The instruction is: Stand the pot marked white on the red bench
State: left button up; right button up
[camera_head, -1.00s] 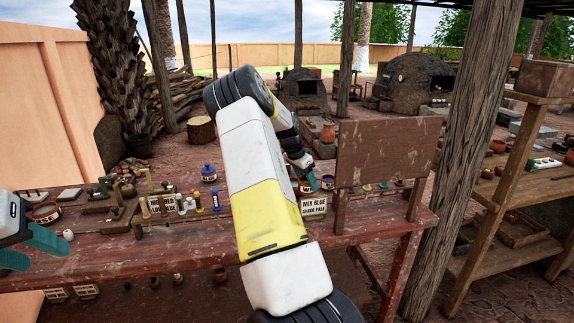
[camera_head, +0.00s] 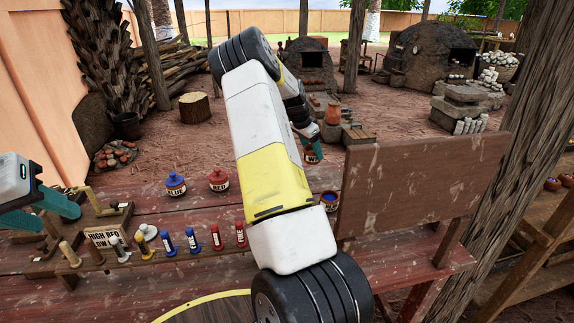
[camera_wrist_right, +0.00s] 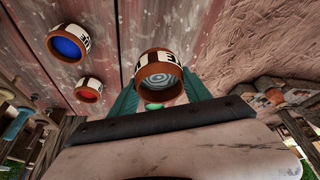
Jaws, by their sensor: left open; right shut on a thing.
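My right gripper (camera_wrist_right: 158,92) is shut on a small terracotta pot (camera_wrist_right: 158,75) with a white label band and pale grey contents; I cannot read its whole label. In the wrist view, bench planks lie to the left and bare ground to the right. I cannot tell whether the pot touches the bench. My left gripper (camera_head: 42,208) is open and empty over the bench's left end.
A blue pot (camera_head: 175,184) and a red pot (camera_head: 218,180) stand on the bench. Another pot with blue inside (camera_head: 330,200) stands by an upright brown board (camera_head: 420,185). Coloured pegs and a small sign (camera_head: 104,236) are at the front left. A wooden post rises at the right.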

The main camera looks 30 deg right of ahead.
notch_tip(320, 180, down, 10)
jog(key=shift+r, duration=0.2)
jog(key=o, duration=1.6)
jog(key=shift+c, duration=0.2)
jog(key=v, duration=1.2)
jog(key=s+a+r+n+t+y, duration=0.2)
jog(key=s+a+r+n+y, duration=0.15)
jog(key=s+a+r, duration=0.55)
jog(key=s+a+r+n+t+y, duration=0.25)
jog(key=a+r+n, duration=0.35)
jog(key=a, duration=0.6)
jog(key=s+a+r+n, duration=0.3)
jog(key=s+a, duration=0.3)
jog(key=s, duration=0.3)
jog(key=s+a+r+n+t, duration=0.1)
jog(key=s+a+r+n, duration=0.2)
jog(key=s+a+n, duration=0.2)
jog(key=s+a, duration=0.2)
jog(key=s, duration=0.2)
jog(key=shift+y, duration=0.4)
